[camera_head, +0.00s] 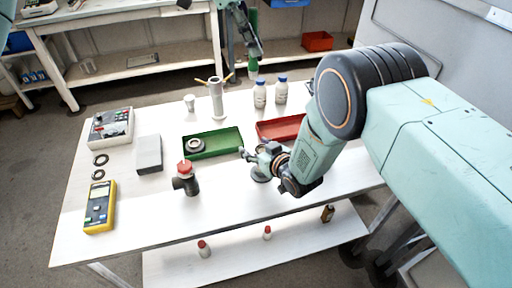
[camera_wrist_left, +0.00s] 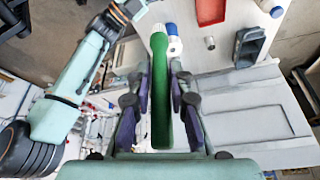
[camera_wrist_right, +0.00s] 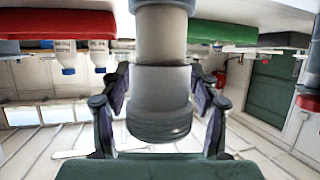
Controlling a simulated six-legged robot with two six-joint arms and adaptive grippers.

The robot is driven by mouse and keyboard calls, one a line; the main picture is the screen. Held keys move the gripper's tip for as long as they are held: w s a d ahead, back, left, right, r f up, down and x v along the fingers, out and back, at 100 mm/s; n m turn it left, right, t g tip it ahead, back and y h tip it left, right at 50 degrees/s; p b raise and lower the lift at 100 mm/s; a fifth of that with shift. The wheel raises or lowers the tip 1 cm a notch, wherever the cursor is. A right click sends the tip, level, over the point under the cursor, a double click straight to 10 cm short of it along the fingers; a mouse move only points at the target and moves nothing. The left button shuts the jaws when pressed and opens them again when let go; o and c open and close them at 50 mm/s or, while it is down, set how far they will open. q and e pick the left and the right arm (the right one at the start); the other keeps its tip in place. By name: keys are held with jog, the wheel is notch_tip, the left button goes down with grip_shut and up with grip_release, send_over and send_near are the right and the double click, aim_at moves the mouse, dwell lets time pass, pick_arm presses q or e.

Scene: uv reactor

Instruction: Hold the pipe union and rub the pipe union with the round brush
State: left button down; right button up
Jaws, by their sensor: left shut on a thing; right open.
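The grey pipe union (camera_head: 260,174) stands on the white table, partly hidden by my right gripper (camera_head: 252,155) in the head view. In the right wrist view, the union (camera_wrist_right: 160,105) is a stepped grey cylinder between the two open fingers of my right gripper (camera_wrist_right: 160,100). Contact with the fingers cannot be told. My left gripper (camera_head: 253,52) is beyond the table's far edge, shut on the green handle of the round brush (camera_head: 253,68). In the left wrist view, the brush (camera_wrist_left: 160,90) points away from the gripper, its pale bristles at the far end.
Near the right gripper are a green tray (camera_head: 228,150) holding a grey ring, a red tray (camera_head: 264,132) and a dark pipe fitting with a red top (camera_head: 187,182). Two white bottles (camera_head: 260,97) stand behind. A yellow meter (camera_head: 100,206) lies left; the front table middle is clear.

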jog(key=shift+s+d+r, duration=0.15)
jog(key=shift+s, duration=0.05)
jog(key=c, duration=0.5)
jog(key=shift+w, duration=0.1)
jog(key=c, duration=0.4)
grip_shut()
jog(key=shift+f, duration=0.2)
